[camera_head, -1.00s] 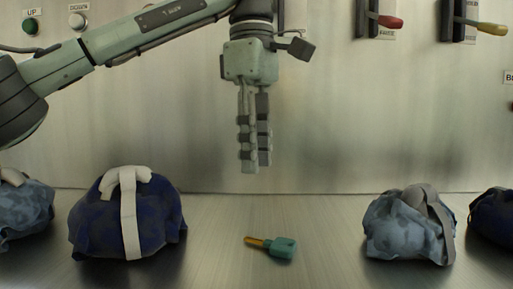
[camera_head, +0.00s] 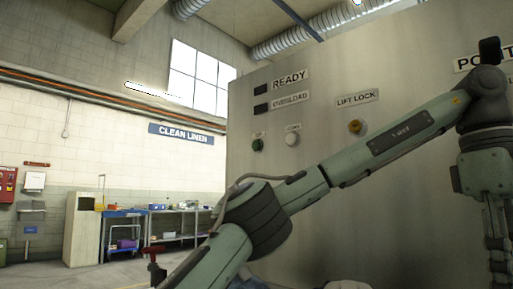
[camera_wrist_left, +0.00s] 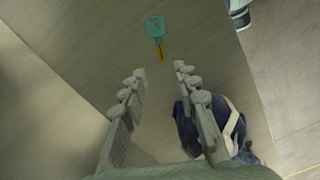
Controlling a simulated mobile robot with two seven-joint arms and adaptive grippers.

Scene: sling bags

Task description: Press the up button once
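My left arm crosses in front of the panel below the buttons. My left gripper (camera_head: 497,250) hangs fingers down at the right edge, well right of the up button and partly cut off. In the left wrist view my left gripper (camera_wrist_left: 158,73) is open, with nothing between its fingers. My right gripper is not in view.
Shelves (camera_head: 180,222) stand far left.

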